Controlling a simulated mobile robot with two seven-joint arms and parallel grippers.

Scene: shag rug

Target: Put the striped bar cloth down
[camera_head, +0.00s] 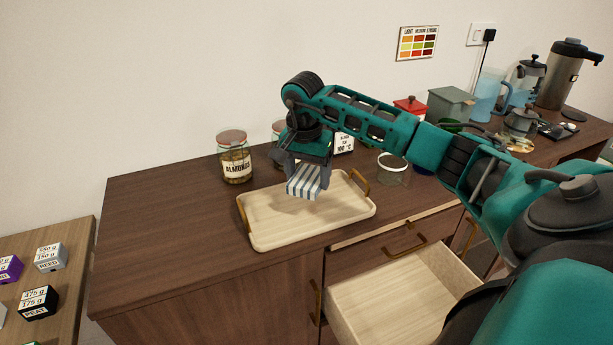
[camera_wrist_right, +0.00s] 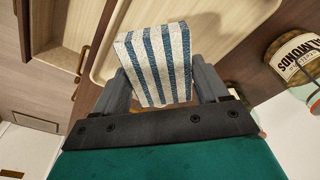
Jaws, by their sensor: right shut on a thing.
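The striped bar cloth (camera_head: 303,181) is a folded block with blue and white stripes. My right gripper (camera_head: 305,172) is shut on it, over the wooden tray. The cloth also shows in the right wrist view (camera_wrist_right: 157,62), between the two grey fingers (camera_wrist_right: 160,85). The pale wooden tray (camera_head: 262,236) with brass handles lies on the brown counter. I cannot tell exactly how high the cloth is above the tray floor. My left gripper is not in view.
A jar of almonds (camera_head: 234,158) stands left behind the tray, and another jar (camera_head: 279,130) is partly hidden by my arm. A glass bowl (camera_head: 392,169) is to the right. An open drawer (camera_head: 400,295) juts out in front. The counter's left part is clear.

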